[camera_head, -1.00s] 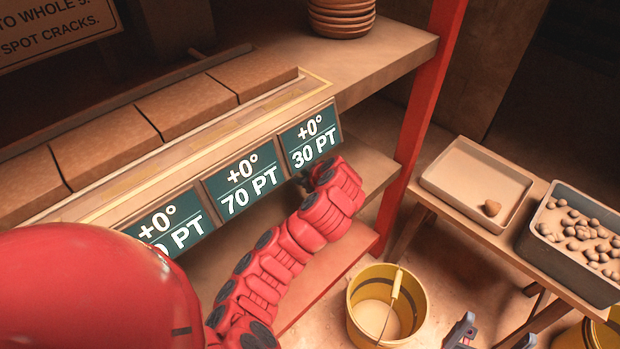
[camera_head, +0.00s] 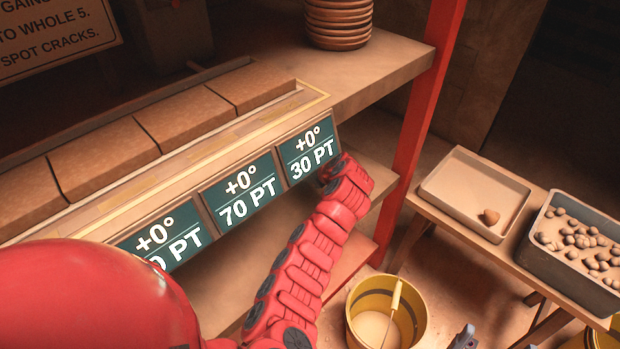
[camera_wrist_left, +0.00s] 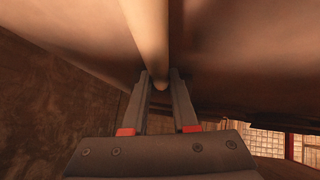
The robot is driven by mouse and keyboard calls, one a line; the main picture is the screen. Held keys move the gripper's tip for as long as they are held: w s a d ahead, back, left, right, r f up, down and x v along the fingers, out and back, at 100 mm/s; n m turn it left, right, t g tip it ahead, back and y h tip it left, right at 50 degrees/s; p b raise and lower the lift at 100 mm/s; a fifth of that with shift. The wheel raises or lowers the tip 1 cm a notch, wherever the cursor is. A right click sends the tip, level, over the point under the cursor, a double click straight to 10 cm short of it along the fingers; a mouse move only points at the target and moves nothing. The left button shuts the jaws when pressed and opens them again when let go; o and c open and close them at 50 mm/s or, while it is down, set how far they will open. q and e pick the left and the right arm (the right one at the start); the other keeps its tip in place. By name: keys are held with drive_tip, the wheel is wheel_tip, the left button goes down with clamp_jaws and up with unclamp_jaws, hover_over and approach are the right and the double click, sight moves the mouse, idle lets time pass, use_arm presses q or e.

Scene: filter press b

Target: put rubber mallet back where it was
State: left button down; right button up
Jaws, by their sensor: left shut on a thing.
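A pale tan round handle (camera_wrist_left: 150,35), apparently the rubber mallet's, runs from the top of the left wrist view down between the fingers of my left gripper (camera_wrist_left: 160,78). That gripper is shut on it. The mallet's head is not visible in either view. In the head view my red left arm reaches to the shelf just below the "30 PT" sign (camera_head: 310,153), and its gripper is hidden behind the wrist. Two dark fingertips of my right gripper (camera_head: 497,341) show apart at the bottom edge, open with nothing seen between them.
Brown blocks (camera_head: 187,117) line the upper shelf above the signs. A red post (camera_head: 422,130) stands right of my left wrist. Stacked terracotta dishes (camera_head: 338,22), a yellow bucket (camera_head: 360,300), a tan tray (camera_head: 455,190) and a grey bin of lumps (camera_head: 560,270) are nearby.

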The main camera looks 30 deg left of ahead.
use_arm(q)
drive_tip(key=shift+f, duration=0.75)
drive_tip(key=c, duration=0.7)
unclamp_jaws()
